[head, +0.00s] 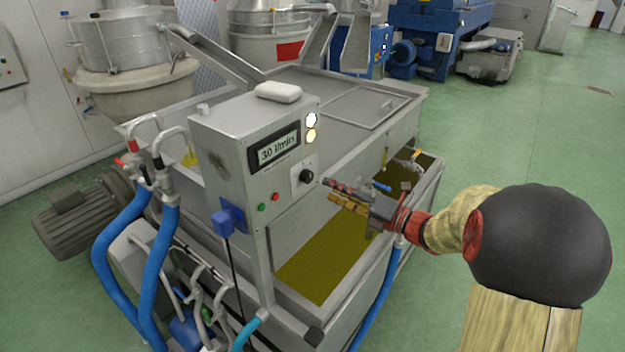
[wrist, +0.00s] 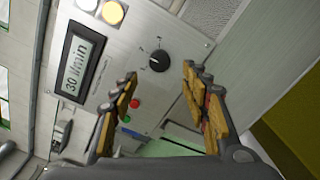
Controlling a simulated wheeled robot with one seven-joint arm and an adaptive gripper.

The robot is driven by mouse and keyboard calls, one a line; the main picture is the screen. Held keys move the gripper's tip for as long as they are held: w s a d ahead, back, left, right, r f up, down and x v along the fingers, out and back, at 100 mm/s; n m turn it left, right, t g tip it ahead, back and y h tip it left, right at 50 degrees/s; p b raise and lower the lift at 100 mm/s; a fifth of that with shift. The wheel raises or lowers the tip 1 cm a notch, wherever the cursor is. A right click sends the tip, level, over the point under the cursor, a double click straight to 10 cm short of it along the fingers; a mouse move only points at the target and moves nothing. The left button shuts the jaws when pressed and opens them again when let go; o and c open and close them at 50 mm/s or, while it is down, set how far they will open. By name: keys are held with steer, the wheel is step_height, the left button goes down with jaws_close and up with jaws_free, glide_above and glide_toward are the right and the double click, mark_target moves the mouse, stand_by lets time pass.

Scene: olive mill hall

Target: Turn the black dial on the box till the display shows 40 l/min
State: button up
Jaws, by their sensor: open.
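The grey metal box (head: 224,150) stands at the corner of the machine. Its display (head: 278,148) reads 30 l/min; the same display (wrist: 76,70) appears turned sideways in the wrist view. The black dial (head: 306,176) is a small round knob on a pale plate, below and right of the display. In the wrist view the dial (wrist: 159,61) lies beyond the fingertips, between their lines, and is fully visible. My gripper (head: 328,191) is open and empty, just right of the dial in the head view. The fingers (wrist: 160,78) appear apart from the dial.
Two round lamps (head: 311,127), a red button (head: 276,197) and a green button (head: 262,208) sit on the box face. A pale bar-like object (head: 278,92) lies on top of the box. Blue hoses (head: 122,250) stand at left. An oil-filled trough (head: 325,254) lies below my gripper.

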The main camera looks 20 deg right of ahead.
mark_target(310, 178)
steer(key=b+x, duration=0.1)
steer(key=x, duration=0.6)
steer(key=shift+w+a+b, duration=0.2)
steer(key=shift+w+b, duration=0.15)
steer(key=shift+c, duration=1.1)
steer(key=c, duration=0.9)
